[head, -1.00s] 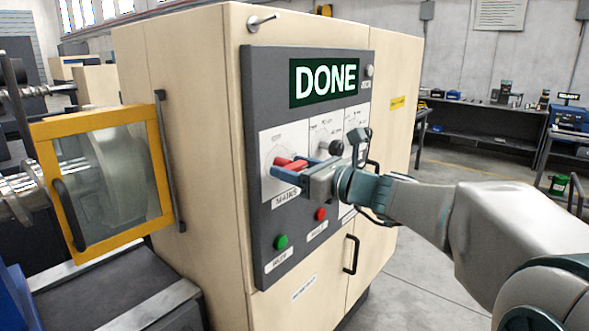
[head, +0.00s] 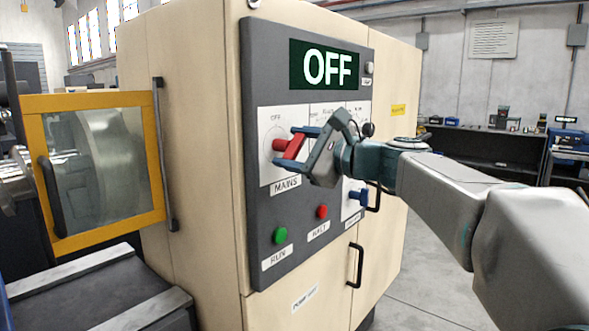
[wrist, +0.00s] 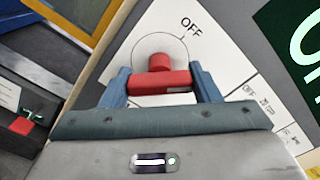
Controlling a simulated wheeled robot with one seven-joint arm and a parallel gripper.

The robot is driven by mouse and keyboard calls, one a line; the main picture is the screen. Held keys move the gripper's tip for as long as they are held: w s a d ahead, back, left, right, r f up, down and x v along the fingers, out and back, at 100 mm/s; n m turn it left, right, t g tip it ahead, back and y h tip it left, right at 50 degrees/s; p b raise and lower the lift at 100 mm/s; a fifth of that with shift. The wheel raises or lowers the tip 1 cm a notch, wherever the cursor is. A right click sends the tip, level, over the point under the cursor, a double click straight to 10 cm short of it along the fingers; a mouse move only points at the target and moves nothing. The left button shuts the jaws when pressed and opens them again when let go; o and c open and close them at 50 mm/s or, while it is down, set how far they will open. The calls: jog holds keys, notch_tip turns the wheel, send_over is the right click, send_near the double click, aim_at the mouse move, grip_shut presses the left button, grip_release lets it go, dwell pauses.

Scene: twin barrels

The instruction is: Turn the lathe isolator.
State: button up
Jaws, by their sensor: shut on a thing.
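The lathe isolator is a red handle (head: 290,147) on a white plate labelled MAINS, on the dark control panel (head: 264,200) of the cream cabinet. In the wrist view the red handle (wrist: 160,80) is a bar on a round red stub, with OFF printed beyond it. My gripper (head: 296,146) is shut on the red handle, with one blue finger at each end of the bar in the wrist view (wrist: 160,86). The display (head: 324,65) reads OFF. Part of the panel's middle is hidden behind my gripper.
Below are a green RUN button (head: 281,235) and a red HALT button (head: 322,211). A blue knob (head: 358,197) sits to the right under my wrist. A yellow-framed guard (head: 95,165) stands at the left. Open floor lies to the right.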

jog(key=n+b, duration=0.3)
jog(key=b, duration=0.1)
jog(key=n+b, duration=0.1)
jog(key=n, duration=0.1)
jog(key=shift+f+n+b, duration=0.25)
jog(key=shift+n+b, duration=0.05)
jog(key=shift+b, duration=0.1)
jog(key=shift+r+n+b, duration=0.15)
jog(key=shift+n+b, duration=1.2)
jog(key=shift+n, duration=0.25)
jog(key=o, duration=1)
jog(key=shift+r, duration=0.1)
jog(key=v, duration=1.4)
jog(key=shift+w+a, duration=0.1)
